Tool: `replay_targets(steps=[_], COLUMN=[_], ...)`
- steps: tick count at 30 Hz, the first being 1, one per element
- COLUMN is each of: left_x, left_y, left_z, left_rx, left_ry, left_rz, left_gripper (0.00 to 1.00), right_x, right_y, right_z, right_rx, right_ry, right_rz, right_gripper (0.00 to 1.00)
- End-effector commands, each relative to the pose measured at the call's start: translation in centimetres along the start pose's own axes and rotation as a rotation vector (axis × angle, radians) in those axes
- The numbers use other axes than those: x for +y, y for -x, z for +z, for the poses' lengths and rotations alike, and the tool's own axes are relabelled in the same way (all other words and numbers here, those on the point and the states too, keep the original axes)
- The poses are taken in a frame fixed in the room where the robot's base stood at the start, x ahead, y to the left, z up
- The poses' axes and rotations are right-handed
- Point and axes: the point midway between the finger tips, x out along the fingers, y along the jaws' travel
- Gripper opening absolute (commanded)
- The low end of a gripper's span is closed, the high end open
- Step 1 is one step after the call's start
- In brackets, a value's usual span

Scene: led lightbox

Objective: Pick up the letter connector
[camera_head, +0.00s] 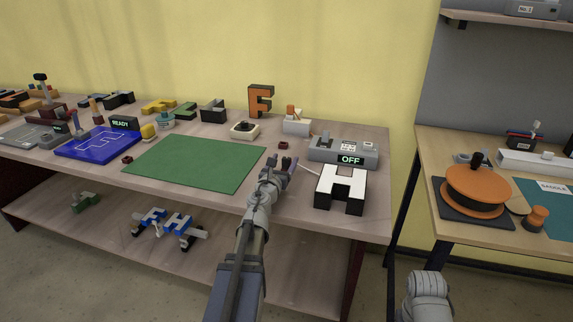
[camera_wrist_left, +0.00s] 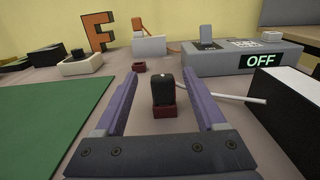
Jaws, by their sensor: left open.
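The letter connector (camera_wrist_left: 163,89) looks like a small black upright block seated in a dark red holder (camera_wrist_left: 165,111) on the table. A thin white cable (camera_wrist_left: 225,92) runs from it toward the white-faced block letter (camera_head: 341,185). My left gripper (camera_wrist_left: 160,76) is open and empty, with its fingers on either side of the connector in the left wrist view. In the head view my left gripper (camera_head: 286,163) largely hides the connector, left of the white letter. My right gripper is not in view.
A grey control box (camera_head: 343,149) reading OFF stands behind the white letter. A green mat (camera_head: 195,163) lies left of my gripper. An orange letter F (camera_head: 260,101) and a white button box (camera_head: 245,130) stand behind. A second table (camera_head: 485,246) is at right.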

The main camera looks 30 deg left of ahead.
Motion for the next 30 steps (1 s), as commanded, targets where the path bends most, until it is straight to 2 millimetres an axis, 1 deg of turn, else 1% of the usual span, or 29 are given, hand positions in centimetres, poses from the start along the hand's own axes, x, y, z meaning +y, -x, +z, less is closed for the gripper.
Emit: replay_targets(steps=[5, 9, 12, 20, 30], left_x=[-0.1, -0.2, -0.2, -0.2, -0.2], left_y=[-1.7, -3.9, -5.0, -5.1, -5.1], left_z=[0.0, 0.0, 0.0, 0.0, 0.0], left_rx=[0.0, 0.0, 0.0, 0.0, 0.0], left_ry=[0.0, 0.0, 0.001, 0.001, 0.001], left_rz=[-0.001, -0.002, -0.001, 0.0, 0.0], left_gripper=[0.72, 0.72, 0.72, 0.71, 0.33], right_x=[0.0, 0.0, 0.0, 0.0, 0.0], right_y=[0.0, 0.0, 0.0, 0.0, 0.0], right_z=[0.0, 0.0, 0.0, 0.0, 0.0], right_rx=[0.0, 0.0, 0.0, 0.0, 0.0], right_ry=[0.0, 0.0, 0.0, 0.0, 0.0], right_rz=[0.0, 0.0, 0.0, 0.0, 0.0], right_gripper=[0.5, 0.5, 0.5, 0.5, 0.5])
